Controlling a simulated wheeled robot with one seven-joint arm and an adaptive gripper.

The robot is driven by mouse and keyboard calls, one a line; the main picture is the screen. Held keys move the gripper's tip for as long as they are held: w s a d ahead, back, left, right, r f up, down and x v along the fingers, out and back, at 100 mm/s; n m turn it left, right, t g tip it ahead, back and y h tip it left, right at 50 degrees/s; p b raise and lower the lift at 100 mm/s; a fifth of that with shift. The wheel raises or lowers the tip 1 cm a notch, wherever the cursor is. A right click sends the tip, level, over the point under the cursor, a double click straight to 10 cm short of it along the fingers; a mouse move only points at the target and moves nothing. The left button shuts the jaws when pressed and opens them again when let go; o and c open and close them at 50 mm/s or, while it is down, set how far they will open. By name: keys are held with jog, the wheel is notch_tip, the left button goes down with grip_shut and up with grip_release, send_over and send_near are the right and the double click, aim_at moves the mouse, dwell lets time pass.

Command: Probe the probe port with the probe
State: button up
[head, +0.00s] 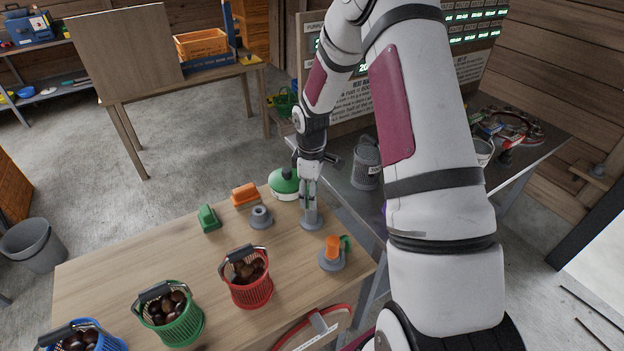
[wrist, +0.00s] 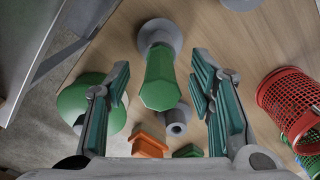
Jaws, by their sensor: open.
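A green faceted handle (wrist: 160,80), which looks like the probe's, stands in a round grey holder (wrist: 153,29) in the wrist view. The holder (head: 311,221) also shows on the wooden table in the head view. My gripper (head: 310,190) is above it, pointing down and open. In the wrist view its fingers are either side of the handle, with visible gaps. A short grey cylinder (head: 261,217) with a dark hole, possibly the probe port, stands to the left; it also shows in the wrist view (wrist: 175,121). Any shaft below the handle is hidden.
An orange block (head: 245,195), a green block (head: 209,218) and a green dome (head: 284,182) are close by. A grey stand with an orange top (head: 333,247) is near the right edge. Red (head: 250,290) and green (head: 180,325) baskets of chestnuts are in front.

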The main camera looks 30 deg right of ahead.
jog(key=shift+f, duration=1.05)
grip_shut()
jog(key=c, duration=1)
grip_release()
grip_shut()
jog(key=shift+r+p, duration=0.3)
jog(key=shift+r, duration=0.35)
